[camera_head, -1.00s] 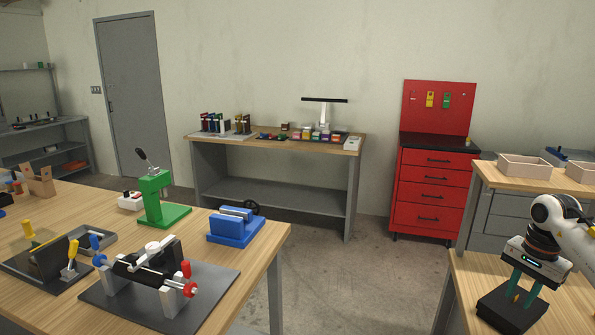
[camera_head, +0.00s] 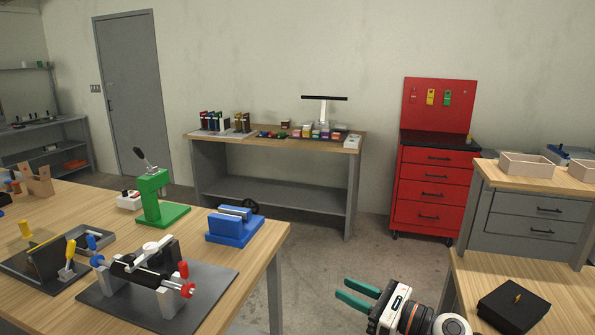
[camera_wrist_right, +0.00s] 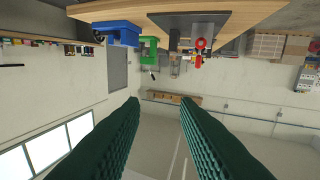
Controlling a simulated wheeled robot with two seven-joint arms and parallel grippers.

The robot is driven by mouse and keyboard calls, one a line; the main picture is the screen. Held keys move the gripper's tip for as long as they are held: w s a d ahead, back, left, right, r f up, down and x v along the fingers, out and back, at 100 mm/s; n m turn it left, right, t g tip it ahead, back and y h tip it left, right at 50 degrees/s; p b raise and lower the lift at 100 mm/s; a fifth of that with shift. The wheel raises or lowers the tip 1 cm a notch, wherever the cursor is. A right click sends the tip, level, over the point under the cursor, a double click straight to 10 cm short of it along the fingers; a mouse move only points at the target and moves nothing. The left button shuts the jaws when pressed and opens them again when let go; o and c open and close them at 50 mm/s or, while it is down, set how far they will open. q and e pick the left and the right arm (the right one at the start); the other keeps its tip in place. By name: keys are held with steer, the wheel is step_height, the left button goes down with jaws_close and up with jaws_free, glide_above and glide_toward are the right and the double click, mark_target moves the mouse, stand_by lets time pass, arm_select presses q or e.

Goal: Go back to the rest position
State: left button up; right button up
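My right gripper (camera_head: 358,294) has green fingers that stand apart with nothing between them. It is low in the gap between the left and right tables, pointing left, clear of both tabletops. In the right wrist view its two fingers (camera_wrist_right: 160,125) are spread and empty, with an upside-down view of the room beyond. A black box (camera_head: 513,306) with a small yellow-orange knob on top sits on the right table (camera_head: 572,288). My left gripper is not in view.
The left table (camera_head: 255,262) holds a green press (camera_head: 153,195), a blue vise (camera_head: 235,228) and a roller fixture on a dark plate (camera_head: 205,300). A red tool cabinet (camera_head: 433,190) stands behind. Open floor (camera_head: 345,255) lies between the tables.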

steer(key=s+d+f+m+t+h, duration=0.25)
steer(key=m+h, duration=0.25)
steer(key=m, duration=0.6)
steer(key=s+d+f+m+t+h, duration=0.1)
steer(key=s+d+f+m+h, duration=0.3)
steer(key=m, duration=0.7)
steer(key=s+d+f+m+t+h, duration=0.25)
steer(key=m+h, duration=0.35)
steer(key=m, duration=0.5)
steer(key=s+f+m+g, duration=0.6)
steer(key=s+g, duration=0.1)
steer(key=s, duration=0.6)
steer(key=s+f+m+g, duration=0.6)
steer(key=s+m, duration=0.1)
steer(key=s, duration=0.5)
step_height(320, 180, down, 27)
steer(key=s+g, duration=0.1)
steer(key=s, duration=0.1)
steer(key=s+d+f+g, duration=0.1)
steer(key=s+d+f, duration=0.2)
steer(key=s+f, duration=1.1)
steer(key=shift+s+d+f+n+g, duration=0.15)
steer(key=shift+s+f+n+g, duration=0.2)
steer(key=shift+s, duration=0.5)
